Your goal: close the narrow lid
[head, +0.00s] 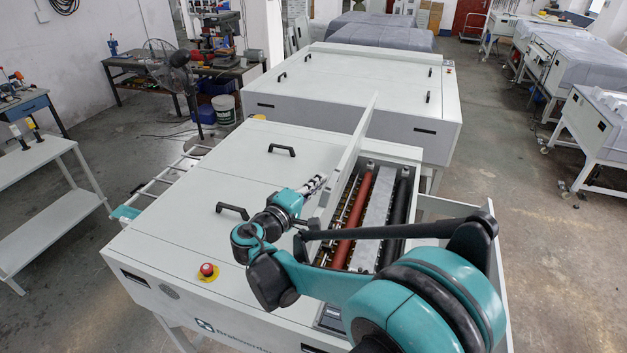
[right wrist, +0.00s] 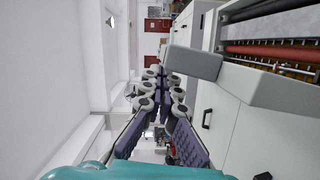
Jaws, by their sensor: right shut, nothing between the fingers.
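The narrow lid (head: 352,150) is a thin pale panel standing up, tilted, along the left edge of the open roller bay (head: 378,215) in the head view. A pale slab close in front of the fingers in the right wrist view looks like this lid (right wrist: 192,64). My left gripper is not in view.
The bay holds a red roller (head: 357,210) and a black roller (head: 397,215). The wide flat cover (head: 190,200) on the left bears black handles (head: 232,210) and lies closed. A red stop button (head: 207,269) sits at the front. A second machine (head: 350,90) stands behind.

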